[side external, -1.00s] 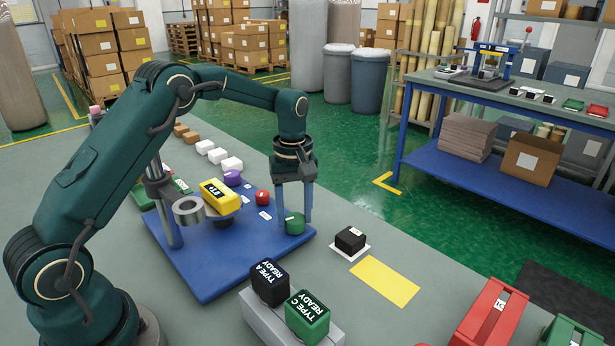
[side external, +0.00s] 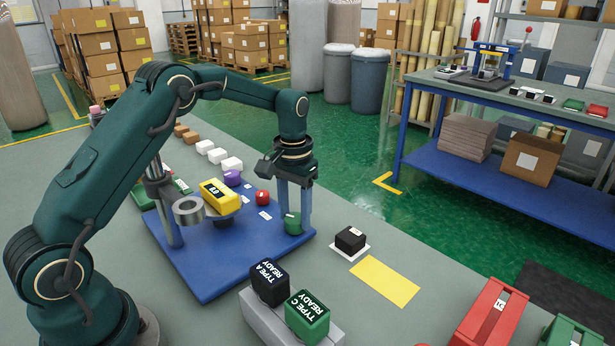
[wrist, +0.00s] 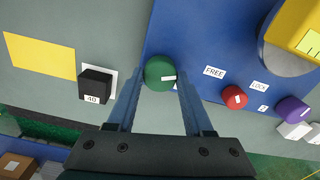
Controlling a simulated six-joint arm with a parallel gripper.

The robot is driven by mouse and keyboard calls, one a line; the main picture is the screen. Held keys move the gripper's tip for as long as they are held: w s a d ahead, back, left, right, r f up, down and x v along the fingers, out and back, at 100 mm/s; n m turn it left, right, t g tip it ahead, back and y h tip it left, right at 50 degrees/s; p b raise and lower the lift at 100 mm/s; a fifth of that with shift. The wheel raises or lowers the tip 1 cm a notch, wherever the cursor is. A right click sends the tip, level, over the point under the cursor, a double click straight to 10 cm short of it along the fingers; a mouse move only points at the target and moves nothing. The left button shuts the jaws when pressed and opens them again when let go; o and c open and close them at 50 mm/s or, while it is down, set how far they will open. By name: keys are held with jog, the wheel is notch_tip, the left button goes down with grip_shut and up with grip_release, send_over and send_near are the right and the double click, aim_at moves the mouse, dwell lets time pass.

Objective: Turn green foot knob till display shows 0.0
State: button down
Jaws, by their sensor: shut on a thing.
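The green foot knob (side external: 291,224) stands on the front right corner of the blue base plate (side external: 215,270). My gripper (side external: 293,228) points straight down with its two fingers around the knob. In the wrist view, the green knob (wrist: 158,70) sits between the fingertips of my gripper (wrist: 158,78), shut on its sides. A white mark on the knob faces right there.
A red knob (wrist: 234,97) by the FREE and LOCK labels and a purple knob (wrist: 291,108) are on the plate. A black block (side external: 350,239) on a white pad and a yellow patch (side external: 384,282) lie right of the plate. TYPE A and TYPE C blocks (side external: 307,317) stand in front.

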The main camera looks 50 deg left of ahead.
aim_at(295, 217)
jog(key=shift+m, duration=0.6)
jog(key=shift+c, duration=1.5)
grip_release()
jog(key=shift+r, duration=0.15)
jog(key=shift+r, duration=2.45)
